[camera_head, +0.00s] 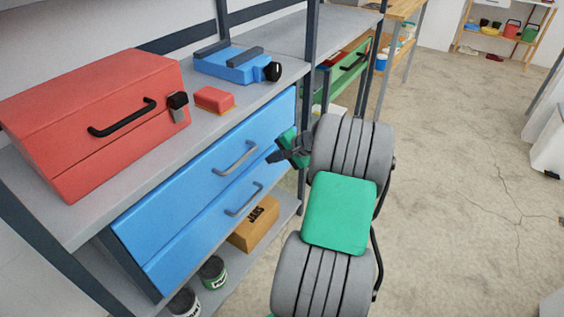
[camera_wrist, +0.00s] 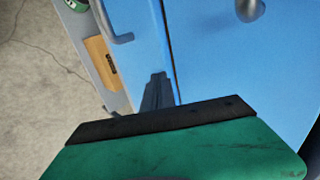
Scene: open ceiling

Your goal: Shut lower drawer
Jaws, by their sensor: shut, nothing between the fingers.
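A blue drawer unit hangs under the grey bench. The upper drawer (camera_head: 190,178) and lower drawer (camera_head: 205,232) each have a grey bar handle. In the wrist view the lower drawer (camera_wrist: 141,40) is the left blue face and the upper drawer (camera_wrist: 215,70) the right one, with a dark seam between them. The lower drawer looks nearly flush with the upper; I cannot tell whether a small gap remains. My gripper (camera_head: 272,158) is shut and empty at the right end of the drawer fronts. Its dark fingers (camera_wrist: 158,78) lie over the seam; contact is unclear.
A red toolbox (camera_head: 70,110), an orange-red block (camera_head: 214,100) and a blue tool (camera_head: 235,66) are on the bench. A cardboard box (camera_head: 256,222) and cans (camera_head: 213,272) stand on the shelf below. A grey post is close behind my gripper.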

